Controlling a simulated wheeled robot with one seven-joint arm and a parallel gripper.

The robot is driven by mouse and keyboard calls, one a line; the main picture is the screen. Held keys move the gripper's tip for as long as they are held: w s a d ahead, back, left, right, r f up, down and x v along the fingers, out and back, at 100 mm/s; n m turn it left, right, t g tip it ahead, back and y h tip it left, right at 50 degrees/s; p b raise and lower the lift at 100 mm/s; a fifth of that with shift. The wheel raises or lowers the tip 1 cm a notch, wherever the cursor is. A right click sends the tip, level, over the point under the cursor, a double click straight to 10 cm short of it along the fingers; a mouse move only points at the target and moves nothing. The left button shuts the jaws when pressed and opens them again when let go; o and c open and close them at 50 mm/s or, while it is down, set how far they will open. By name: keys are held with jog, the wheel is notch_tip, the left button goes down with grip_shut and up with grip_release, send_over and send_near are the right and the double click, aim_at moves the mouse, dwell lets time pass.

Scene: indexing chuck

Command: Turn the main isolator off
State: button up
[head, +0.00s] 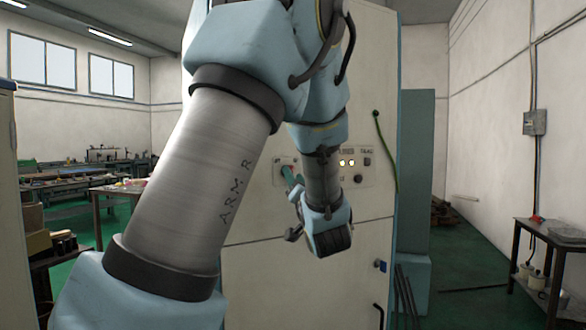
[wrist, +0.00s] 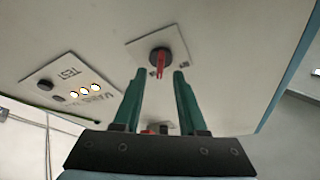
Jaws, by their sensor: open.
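The main isolator is a red handle (wrist: 159,62) on a black round base, set on a pale square plate of the cabinet front. In the wrist view it stands just beyond my fingertips, between them from this angle, its handle pointing roughly along the fingers. My gripper (wrist: 159,74) is open, with two green fingers apart and nothing held. I cannot tell whether the fingers touch the handle; a small gap seems to show. In the head view a bit of red (head: 291,166) shows beside my green fingers, and the rest of the isolator is mostly hidden by them.
A panel (wrist: 70,85) with lit lamps and black knobs is left of the isolator in the wrist view. Red and black controls (wrist: 148,131) show low between my fingers. The cabinet (head: 300,270) has a green cable (head: 384,140) at its right side.

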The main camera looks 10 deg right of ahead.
jog(key=shift+x, duration=0.95)
grip_shut()
